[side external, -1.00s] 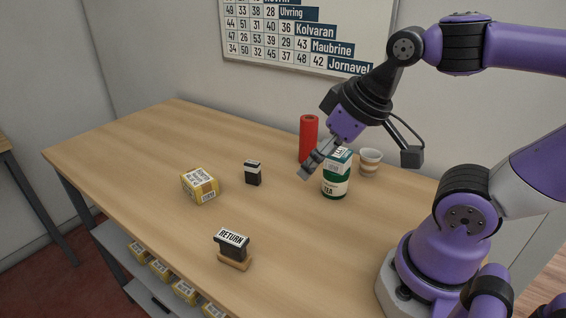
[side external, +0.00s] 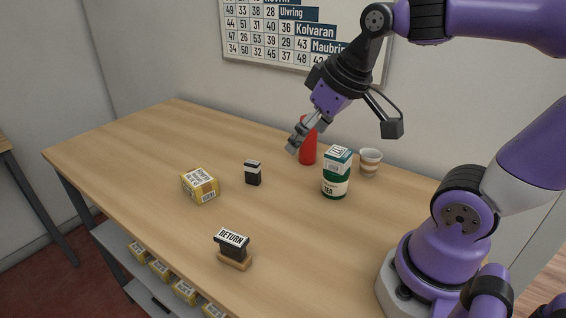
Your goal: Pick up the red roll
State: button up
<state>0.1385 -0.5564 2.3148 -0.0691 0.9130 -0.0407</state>
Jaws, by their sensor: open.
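The red roll (side external: 308,154) stands upright on the wooden counter towards the back, left of the green and white tea box. My gripper (side external: 293,148) is open and empty. In the picture its fingers overlap the roll's upper left part and hide some of it. The fingers point down and to the left. I cannot tell from this one view whether they touch the roll or are only in front of it.
The tea box (side external: 336,174) stands close on the right of the roll, with a striped cup (side external: 370,162) behind it. A small black and white box (side external: 253,173), a yellow box (side external: 200,186) and a RETURN stamp (side external: 233,248) stand nearer the front. The counter's left part (side external: 130,150) is clear.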

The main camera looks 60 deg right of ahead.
jog(key=w+d+r, duration=0.1)
jog(key=w+d, duration=0.5)
jog(key=d, duration=0.1)
jog(key=m, duration=0.2)
send_over(308, 141)
jog(key=s+d, duration=0.2)
notch_tip(308, 141, down, 3)
jog(key=shift+g+h, duration=0.3)
jog(key=shift+g, duration=0.2)
jog(key=x, duration=0.4)
jog(key=shift+w+a+f, duration=0.15)
jog(key=shift+w+f, duration=0.05)
jog(key=shift+w, duration=0.1)
jog(key=x, duration=0.5)
jog(key=shift+s+f, duration=0.1)
jog(key=shift+f, duration=0.2)
jog(key=c, duration=1.4)
